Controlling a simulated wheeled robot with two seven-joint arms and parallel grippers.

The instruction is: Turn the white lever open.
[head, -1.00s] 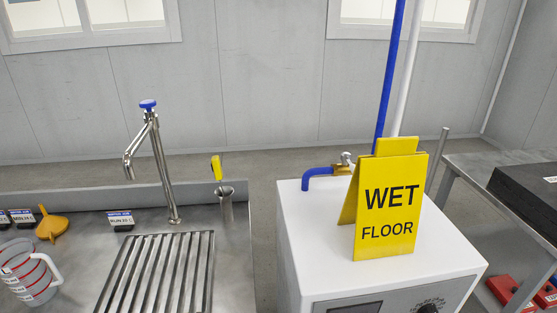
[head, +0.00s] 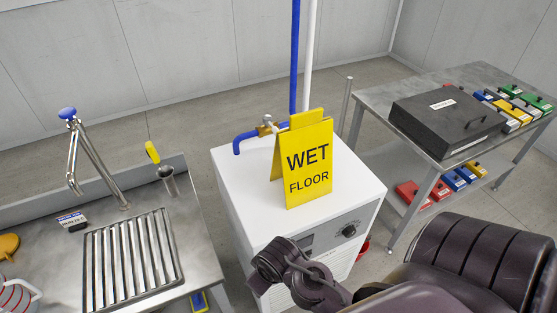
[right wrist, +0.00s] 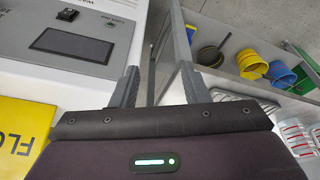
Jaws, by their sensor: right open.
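The white lever shows only as a small pale piece (head: 270,121) on a brass valve (head: 263,131), at the end of a blue pipe on the white cabinet (head: 240,165). A yellow WET FLOOR sign (head: 308,165) stands in front and hides part of the valve, so the lever's angle is unclear. My right arm reaches in from the lower right, low before the cabinet. In the right wrist view my right gripper (right wrist: 160,88) is open and empty, over the gap between cabinet and sink bench. The lever is not in that view. My left gripper is not in view.
A steel sink bench (head: 205,255) with a tap (head: 90,155) and grating (head: 130,262) stands left. A steel table (head: 375,100) with a black case (head: 445,120) stands right. Vertical blue (head: 295,55) and white (head: 310,55) pipes rise behind the sign.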

